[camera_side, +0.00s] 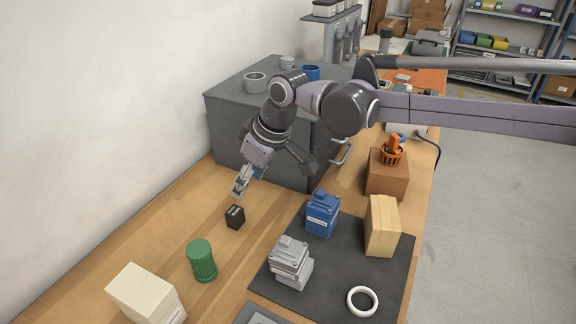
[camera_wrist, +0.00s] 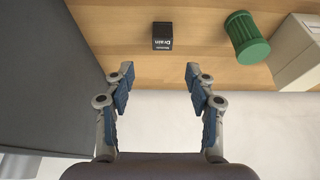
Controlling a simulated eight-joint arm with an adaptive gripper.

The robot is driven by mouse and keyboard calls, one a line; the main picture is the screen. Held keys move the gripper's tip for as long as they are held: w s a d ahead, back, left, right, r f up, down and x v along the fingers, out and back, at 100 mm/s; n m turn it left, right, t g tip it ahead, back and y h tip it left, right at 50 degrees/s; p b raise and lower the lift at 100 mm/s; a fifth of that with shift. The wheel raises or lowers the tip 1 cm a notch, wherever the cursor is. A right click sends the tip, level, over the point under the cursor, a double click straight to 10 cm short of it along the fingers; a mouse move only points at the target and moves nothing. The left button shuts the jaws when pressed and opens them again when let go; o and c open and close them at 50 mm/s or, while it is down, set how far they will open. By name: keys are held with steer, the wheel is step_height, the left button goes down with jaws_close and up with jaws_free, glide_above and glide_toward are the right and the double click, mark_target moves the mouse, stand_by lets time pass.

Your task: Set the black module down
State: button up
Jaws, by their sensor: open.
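The black module (camera_side: 235,217) is a small dark box standing on the wooden bench, left of the dark mat. In the wrist view the black module (camera_wrist: 162,36) shows a white label that reads "Drain", upside down. My gripper (camera_side: 240,187) is just above and behind it, apart from it, with empty jaws. In the wrist view my gripper (camera_wrist: 158,80) has its two blue-padded fingers spread wide, and the module lies beyond the fingertips.
A green ribbed canister (camera_side: 202,261) and a cream box (camera_side: 146,294) stand nearby on the bench. A dark mat (camera_side: 335,270) holds a blue unit (camera_side: 321,214), a grey unit (camera_side: 291,262), a wooden block (camera_side: 382,226) and a white ring (camera_side: 362,301). A grey cabinet (camera_side: 230,140) stands behind.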

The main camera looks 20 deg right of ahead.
steer(key=s+d+r+m+t+h, duration=0.1)
steer(key=s+d+r+m, duration=0.15)
steer(key=d, duration=0.85)
steer(key=s+d+r+m+t, duration=0.15)
steer(key=s+d+r, duration=0.25)
steer(key=d, duration=0.7)
steer(key=s+d+f+m+h, duration=0.1)
steer(key=s+d+f+m, duration=0.1)
steer(key=s+d, duration=0.6)
steer(key=s+d+f+m+t+h, duration=0.1)
steer(key=s+d+f+m, duration=0.2)
steer(key=s+d+f, duration=0.2)
steer(key=s+d, duration=0.3)
steer(key=shift+d, duration=0.4)
